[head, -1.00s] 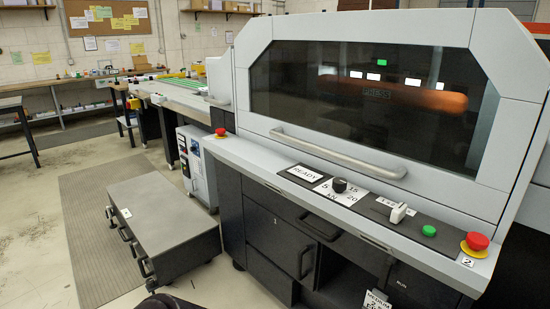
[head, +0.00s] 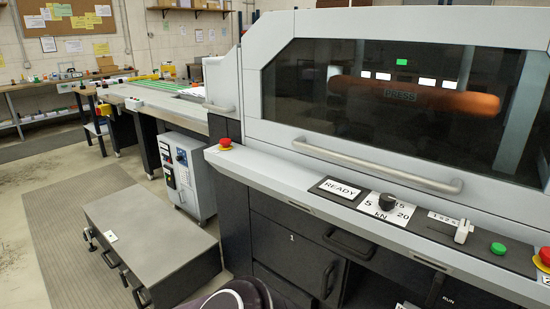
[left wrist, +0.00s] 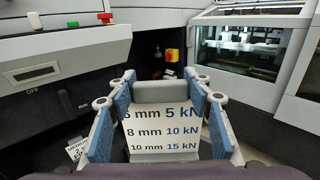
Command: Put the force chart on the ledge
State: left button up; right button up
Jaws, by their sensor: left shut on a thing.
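The force chart (left wrist: 163,132), a white card printed with mm and kN values, shows in the left wrist view. My left gripper (left wrist: 160,88) is shut on it, with blue-padded fingers at its left and right sides. The card and the gripper do not show in the head view. The light grey ledge (head: 262,163) runs along the front of the press (head: 430,165), below its window and handle. My right gripper is in neither view.
On the ledge's dark panel are a READY sign (head: 341,188), a black knob (head: 387,202), a white lever (head: 463,231) and a green button (head: 498,248). A red stop button (head: 225,143) sits at its left end. A low grey drawer unit (head: 150,240) stands on the floor.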

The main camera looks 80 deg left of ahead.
aim_at(263, 163)
jog(key=k+j+z, duration=0.3)
jog(key=k+j, duration=1)
jog(key=j, duration=0.1)
